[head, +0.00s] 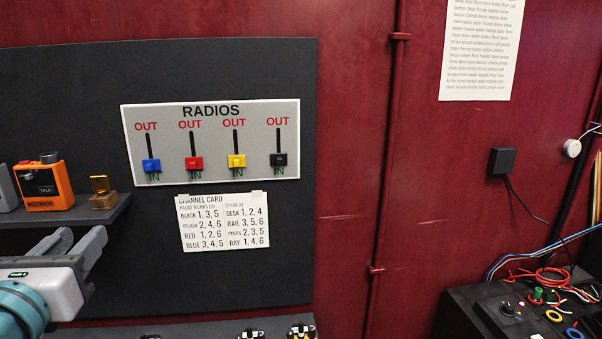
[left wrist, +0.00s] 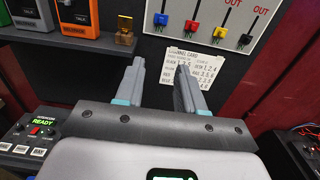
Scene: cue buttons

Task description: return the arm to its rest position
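My left gripper (head: 78,243) is at the lower left of the head view, in front of the dark panel and just below the shelf. In the left wrist view my left gripper (left wrist: 160,72) shows two fingers set apart with nothing between them. It points toward the channel card (head: 224,221), which hangs below the radios board (head: 215,110). One finger overlaps the card's left part in the wrist view; I cannot tell the gap in depth. My right gripper is in neither view.
An orange radio (head: 44,186) and a small brass block (head: 103,192) stand on the dark shelf (head: 110,212) close above my left gripper. A console (left wrist: 35,135) reading READY is left of it. A black box with cables (head: 480,310) stands at right. Red wall between is clear.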

